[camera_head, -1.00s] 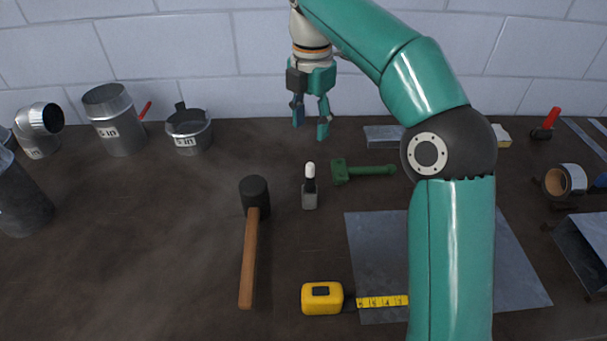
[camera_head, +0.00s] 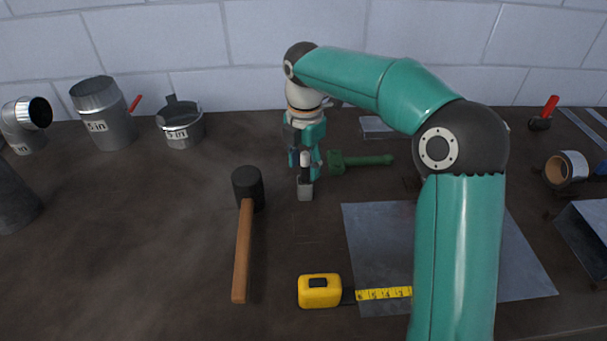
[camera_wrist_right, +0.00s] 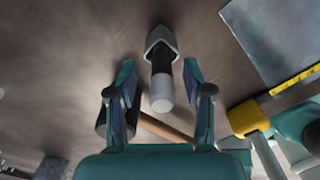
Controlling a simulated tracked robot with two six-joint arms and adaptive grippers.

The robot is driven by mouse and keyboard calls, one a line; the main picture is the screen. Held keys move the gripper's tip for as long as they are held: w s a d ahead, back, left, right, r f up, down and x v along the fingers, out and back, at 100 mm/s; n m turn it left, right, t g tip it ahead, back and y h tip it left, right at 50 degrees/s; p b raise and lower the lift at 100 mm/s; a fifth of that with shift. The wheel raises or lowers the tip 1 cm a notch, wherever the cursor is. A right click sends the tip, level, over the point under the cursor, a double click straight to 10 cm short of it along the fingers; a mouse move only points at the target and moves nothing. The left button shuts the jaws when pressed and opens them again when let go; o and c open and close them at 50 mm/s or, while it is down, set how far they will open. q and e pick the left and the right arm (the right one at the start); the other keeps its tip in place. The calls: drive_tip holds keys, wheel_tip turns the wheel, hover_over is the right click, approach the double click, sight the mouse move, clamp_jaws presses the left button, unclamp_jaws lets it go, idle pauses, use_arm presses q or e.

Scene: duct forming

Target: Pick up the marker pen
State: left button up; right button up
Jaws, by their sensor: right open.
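The marker pen (camera_head: 305,160) has a black body and a pale cap, and stands cap up in a small grey holder (camera_head: 305,190) in the middle of the table. In the right wrist view the marker pen (camera_wrist_right: 161,88) shows with its cap end between the finger lines and the grey holder (camera_wrist_right: 160,42) beyond. My right gripper (camera_head: 304,170) points down over it, open, with a finger on either side of the pen; it also shows in the wrist view (camera_wrist_right: 160,82). I see a gap around the pen there. My left gripper is not in view.
A mallet (camera_head: 243,240) lies left of the holder and a green tool (camera_head: 360,161) lies right. A yellow tape measure (camera_head: 320,291) lies in front, by a metal sheet (camera_head: 380,235). Duct pieces (camera_head: 105,112) stand at back left.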

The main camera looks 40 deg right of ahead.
wheel_tip(320, 180, down, 2)
drive_tip(key=shift+f, duration=0.1)
clamp_jaws()
idle(0.4)
